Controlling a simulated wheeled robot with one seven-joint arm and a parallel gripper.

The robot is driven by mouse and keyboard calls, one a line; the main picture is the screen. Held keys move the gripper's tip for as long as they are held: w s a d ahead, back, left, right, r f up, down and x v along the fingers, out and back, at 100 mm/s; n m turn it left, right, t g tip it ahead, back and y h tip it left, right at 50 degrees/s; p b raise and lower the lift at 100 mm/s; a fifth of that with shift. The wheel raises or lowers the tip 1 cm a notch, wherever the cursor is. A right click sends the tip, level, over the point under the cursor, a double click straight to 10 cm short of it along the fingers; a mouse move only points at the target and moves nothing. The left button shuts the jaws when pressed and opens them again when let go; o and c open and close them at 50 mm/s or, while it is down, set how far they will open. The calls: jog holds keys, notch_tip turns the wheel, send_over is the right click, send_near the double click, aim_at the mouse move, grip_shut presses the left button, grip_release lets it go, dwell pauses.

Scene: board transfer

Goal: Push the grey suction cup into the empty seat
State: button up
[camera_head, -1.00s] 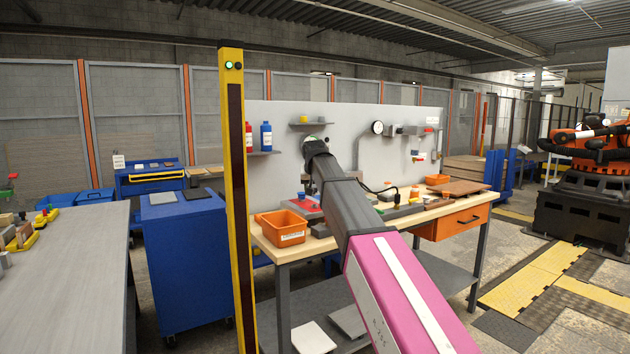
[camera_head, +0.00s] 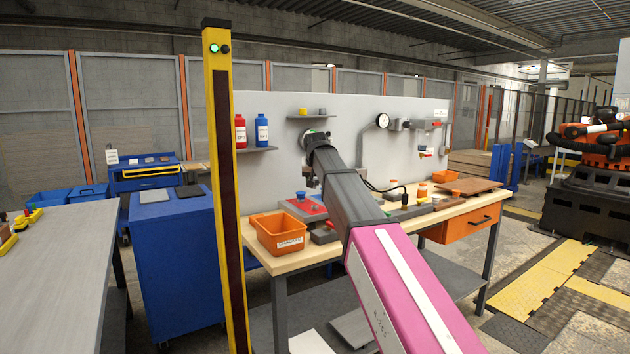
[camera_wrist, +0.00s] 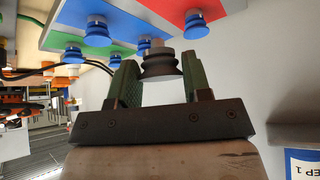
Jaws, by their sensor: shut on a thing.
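In the wrist view, the dark grey suction cup (camera_wrist: 160,67) sits between the two green fingertips of my gripper (camera_wrist: 159,78), which is shut on it. The board with blue, green and red areas (camera_wrist: 120,12) fills the top of that view. Several blue suction cups stand on it, one on the red area (camera_wrist: 195,24) and one on the green area (camera_wrist: 73,52). The grey cup overlaps the board's edge in the picture; I cannot tell whether they touch. No empty seat can be made out. In the head view, my arm hides most of the gripper and the grey cup.
The wooden workbench (camera_head: 300,262) carries an orange bin (camera_head: 277,237), a red-topped block (camera_head: 306,208) and a brown board (camera_head: 470,186). A grey panel (camera_head: 275,110) with shelves and a gauge (camera_head: 382,121) stands behind. A yellow post (camera_head: 217,180) rises at the left.

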jog(key=shift+f, duration=2.9)
jog(key=shift+f, duration=1.2)
jog(key=o, duration=1)
jog(key=shift+s+r, duration=0.1)
jog(key=shift+r, duration=0.05)
jog(key=v, duration=1)
jog(key=shift+s+r, duration=0.2)
